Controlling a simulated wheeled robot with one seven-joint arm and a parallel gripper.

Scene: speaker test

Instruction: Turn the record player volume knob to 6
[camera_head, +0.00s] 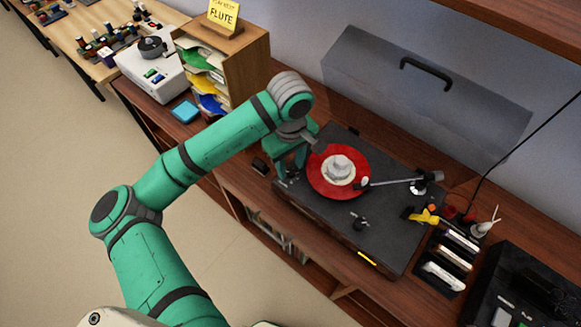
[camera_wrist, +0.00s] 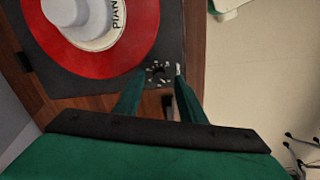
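The black record player (camera_head: 330,215) stands on the wooden cabinet with a red record (camera_head: 322,190) on it. In the wrist view a small dark knob (camera_wrist: 158,72) with pale marks around it sits near the player's corner, beside the red record (camera_wrist: 130,62). My gripper (camera_wrist: 155,88) is open, its two green fingers apart, with the knob between and just beyond the tips. Contact cannot be told. In the head view my gripper (camera_head: 290,172) points down over the player's left end, and it hides the knob there. The number the knob points to is too small to read.
The tonearm (camera_head: 400,181) lies to the right of the record. A grey lid (camera_head: 430,95) rises behind the player. A wooden shelf unit (camera_head: 245,62) stands behind my wrist. A yellow object (camera_head: 424,216) lies at the player's right side.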

